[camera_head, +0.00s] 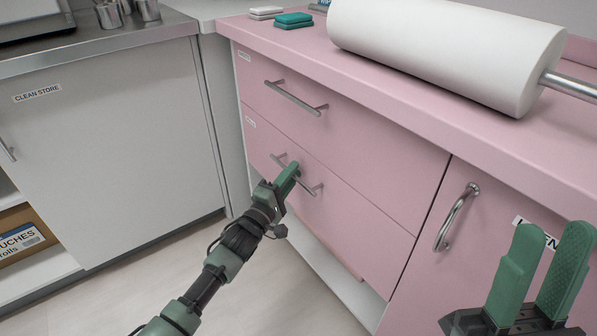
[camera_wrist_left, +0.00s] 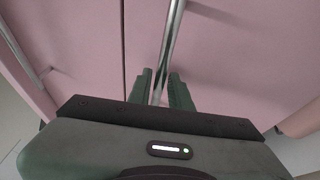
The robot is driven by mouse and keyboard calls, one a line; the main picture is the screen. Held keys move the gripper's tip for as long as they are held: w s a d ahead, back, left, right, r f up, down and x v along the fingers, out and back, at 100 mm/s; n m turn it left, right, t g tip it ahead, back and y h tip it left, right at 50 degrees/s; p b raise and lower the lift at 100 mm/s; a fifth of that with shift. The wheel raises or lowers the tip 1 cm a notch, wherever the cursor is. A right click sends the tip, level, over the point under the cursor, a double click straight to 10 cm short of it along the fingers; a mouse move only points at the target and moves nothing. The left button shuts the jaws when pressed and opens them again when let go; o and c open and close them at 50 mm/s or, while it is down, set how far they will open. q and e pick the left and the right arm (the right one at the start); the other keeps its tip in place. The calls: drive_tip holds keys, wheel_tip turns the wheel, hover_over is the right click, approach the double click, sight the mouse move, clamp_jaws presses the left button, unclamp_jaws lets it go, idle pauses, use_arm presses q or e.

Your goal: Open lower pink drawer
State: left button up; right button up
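The lower pink drawer (camera_head: 350,218) sits below an upper pink drawer (camera_head: 365,140). Its front looks flush with the cabinet. Its silver bar handle (camera_head: 312,188) is partly covered by my left gripper (camera_head: 290,172) in the head view. In the left wrist view the handle bar (camera_wrist_left: 174,35) runs down between the two green fingers of my left gripper (camera_wrist_left: 161,80). The fingers stand apart, one on each side of the bar, with a visible gap. My right gripper (camera_head: 552,238) is open and empty at the lower right, in front of the cabinet door.
The upper drawer has its own handle (camera_head: 297,98). A pink door with a curved handle (camera_head: 457,216) is at right. A large white roll (camera_head: 440,45) lies on the pink counter (camera_head: 300,38). A grey cabinet (camera_head: 110,140) stands left. The floor (camera_head: 260,285) in front is clear.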

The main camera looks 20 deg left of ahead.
use_arm(q)
clamp_jaws()
drive_tip(key=shift+s, duration=0.1)
idle(1.3)
